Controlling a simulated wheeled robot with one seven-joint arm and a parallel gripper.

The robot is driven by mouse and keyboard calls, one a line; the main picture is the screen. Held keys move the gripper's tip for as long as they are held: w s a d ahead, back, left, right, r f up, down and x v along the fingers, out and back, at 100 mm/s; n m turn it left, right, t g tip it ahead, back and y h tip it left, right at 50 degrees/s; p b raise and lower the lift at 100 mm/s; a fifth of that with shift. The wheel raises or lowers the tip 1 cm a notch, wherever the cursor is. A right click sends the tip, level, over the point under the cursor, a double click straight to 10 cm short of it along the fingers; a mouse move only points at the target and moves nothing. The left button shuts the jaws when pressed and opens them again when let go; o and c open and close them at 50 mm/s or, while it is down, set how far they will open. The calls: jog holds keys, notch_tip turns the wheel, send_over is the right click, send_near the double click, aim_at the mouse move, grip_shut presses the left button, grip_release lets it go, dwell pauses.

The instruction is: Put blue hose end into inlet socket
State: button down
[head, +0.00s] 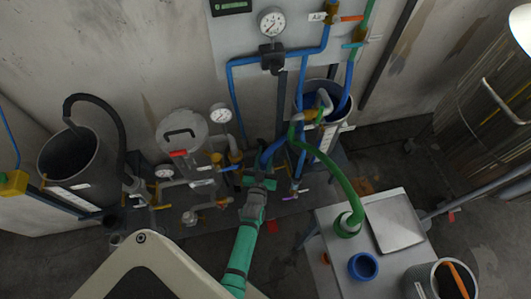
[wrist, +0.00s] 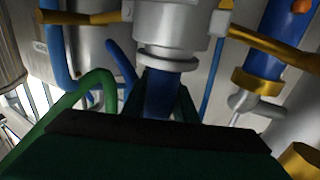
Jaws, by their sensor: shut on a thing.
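My gripper (head: 260,180) is at the end of my teal arm, low among the pipes in the middle of the head view. It is shut on the blue hose end (wrist: 158,95), which sits between the dark fingers in the wrist view. The blue hose (head: 268,156) curves up and right from the gripper in the head view. A pale metal socket with a round collar (wrist: 168,58) is directly in line beyond the blue end. The two look touching or nearly so; I cannot tell whether the end is inside. The fingers hide part of the hose.
A green hose (head: 345,180) arches down to a fitting on the grey table (head: 325,222) at right. A blue ring (head: 363,266) and a steel tray (head: 397,221) are on it. Valves and yellow-handled pipes (head: 190,182) crowd the left of my gripper. A metal tank (head: 345,101) stands behind.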

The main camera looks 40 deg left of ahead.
jog(key=shift+r, duration=0.1)
jog(key=c, duration=1.3)
grip_release()
jog(key=shift+w, duration=0.1)
jog(key=shift+c, duration=0.2)
jog(key=shift+s+d, duration=0.2)
jog(key=shift+s, duration=0.75)
jog(key=v, duration=0.8)
jog(key=shift+w+d, duration=0.1)
jog(key=shift+d, duration=0.3)
jog(key=shift+s+d, duration=0.1)
jog(key=shift+s, duration=0.15)
jog(key=shift+s+a, duration=0.2)
jog(key=shift+s, duration=0.15)
jog(key=shift+w+d, duration=0.1)
jog(key=shift+d, duration=0.05)
